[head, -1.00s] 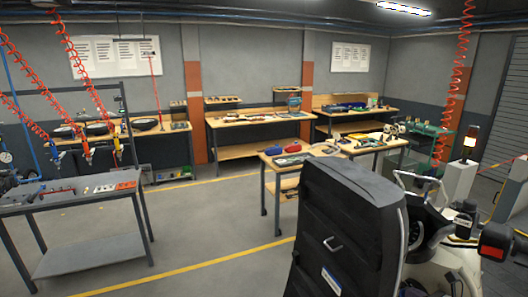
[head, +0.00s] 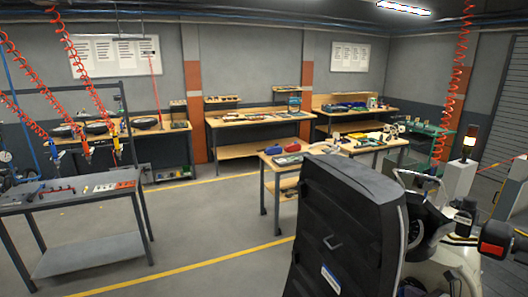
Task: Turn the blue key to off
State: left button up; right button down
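I cannot make out the blue key in the head view. A white machine with a round dark dial (head: 416,232) and a bar-like frame stands at the lower right, partly behind a tall dark case-like panel (head: 345,215). Black and white parts crowd together there. A black part with a red face (head: 494,239) sits at the right edge. My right gripper seems to be among these parts, but its fingers cannot be told apart from the machine. Whether it touches anything is unclear. My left gripper is not in view.
A grey metal cart (head: 75,197) stands at the left, under coiled red hoses. A wooden-topped table (head: 315,158) stands behind the dark panel, with workbenches (head: 258,117) along the back wall. A post with a lit lamp (head: 469,145) is at the right. The middle floor is clear.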

jog(key=shift+f+b, duration=0.3)
jog(key=shift+f, duration=0.7)
jog(key=shift+s+r, duration=0.1)
jog(key=shift+s, duration=0.05)
jog(key=r+v, duration=0.1)
jog(key=v, duration=0.7)
jog(key=shift+r, duration=0.45)
dwell(0.6)
dwell(0.3)
